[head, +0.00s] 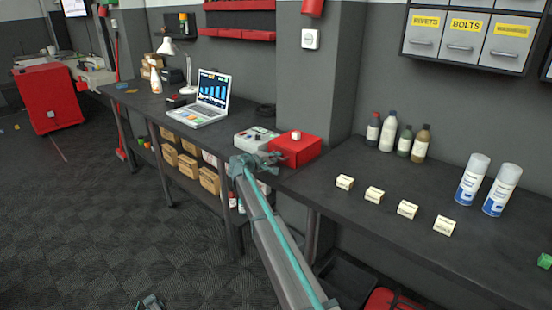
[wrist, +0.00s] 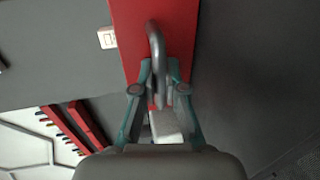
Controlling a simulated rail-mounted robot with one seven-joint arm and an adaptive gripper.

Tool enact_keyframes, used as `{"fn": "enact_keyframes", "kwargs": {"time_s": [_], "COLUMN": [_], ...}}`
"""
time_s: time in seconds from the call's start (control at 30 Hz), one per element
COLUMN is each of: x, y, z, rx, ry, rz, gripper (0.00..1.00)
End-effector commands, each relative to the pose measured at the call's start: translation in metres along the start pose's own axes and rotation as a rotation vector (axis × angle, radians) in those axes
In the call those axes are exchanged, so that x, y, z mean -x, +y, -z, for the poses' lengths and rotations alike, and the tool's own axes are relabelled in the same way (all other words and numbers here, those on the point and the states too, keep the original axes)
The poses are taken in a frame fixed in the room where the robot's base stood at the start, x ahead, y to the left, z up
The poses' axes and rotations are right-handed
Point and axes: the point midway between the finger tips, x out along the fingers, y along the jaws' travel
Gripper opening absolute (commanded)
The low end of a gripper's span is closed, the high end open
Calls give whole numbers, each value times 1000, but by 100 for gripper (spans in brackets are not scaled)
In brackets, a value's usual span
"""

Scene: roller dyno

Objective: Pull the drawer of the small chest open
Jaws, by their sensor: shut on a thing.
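The small red chest (head: 297,150) stands on the workbench near the wall pillar, with a small pale block (head: 296,134) on its top. In the wrist view its red surface (wrist: 127,40) fills the top middle, with a grey bar handle (wrist: 153,36) standing out from it. My gripper (wrist: 160,75) has its teal fingers closed on both sides of this handle. In the head view my gripper (head: 262,160) is at the left side of the chest, and hides part of it. I cannot tell whether the drawer stands out from the chest.
A grey box with buttons (head: 256,139) stands close behind my gripper. A laptop (head: 209,97) and a lamp (head: 187,68) are further left. Several small cartons (head: 374,195), bottles and two spray cans (head: 472,180) stand on the right bench.

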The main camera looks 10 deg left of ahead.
Motion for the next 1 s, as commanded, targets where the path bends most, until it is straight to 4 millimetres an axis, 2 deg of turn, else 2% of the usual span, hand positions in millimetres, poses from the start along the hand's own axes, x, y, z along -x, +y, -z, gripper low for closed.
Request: {"fn": "enact_keyframes", "kwargs": {"time_s": [0.17, 0.4, 0.53, 0.67, 0.9, 0.93, 1.0], "x": [21, 82, 105, 112, 112, 112, 112], "y": [-8, -22, -24, -25, -24, -24, -24], "z": [-1, -1, 0, 0, 0, 0, 0], "rx": [-1, -1, -1, 0, 0, 0, 0], "ry": [2, 3, 2, 1, 0, 0, 0], "rz": [-1, -1, -1, 0, 0, 0, 0], "gripper": [0, 0, 0, 0, 0, 12, 23]}}
